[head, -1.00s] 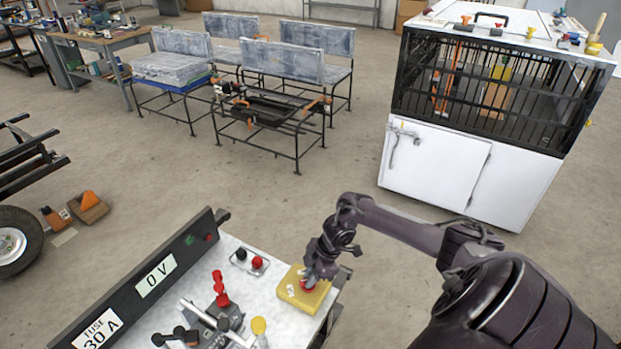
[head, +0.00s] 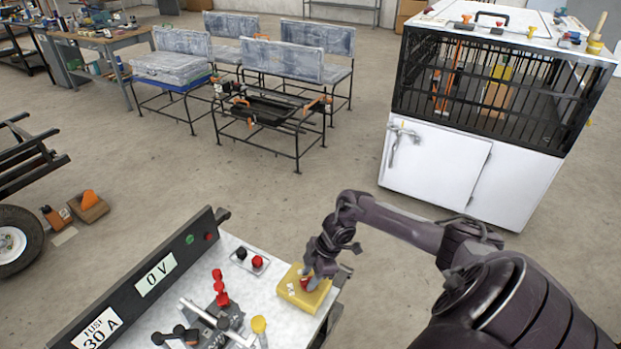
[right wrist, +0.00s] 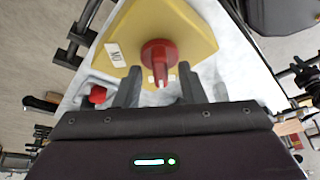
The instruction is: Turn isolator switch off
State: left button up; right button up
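The isolator switch is a yellow box (head: 291,291) with a red rotary knob (head: 305,284) on top, at the right end of the white bench panel in the head view. My right gripper (head: 311,275) is over the knob, partly hiding it. In the right wrist view the red knob (right wrist: 160,56) stands on the yellow box (right wrist: 205,35), with its handle pointing toward my gripper (right wrist: 159,82). The two fingers are apart, one on each side of the handle, with visible gaps. My left gripper is not in view.
Beside the box are a black and a red terminal (head: 257,262). A dark panel reading "0 V" (head: 157,275) runs along the left.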

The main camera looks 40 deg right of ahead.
jog(key=v, duration=0.7)
jog(key=shift+r, duration=0.35)
jog(key=shift+s+d, duration=0.1)
jog(key=shift+s, duration=0.05)
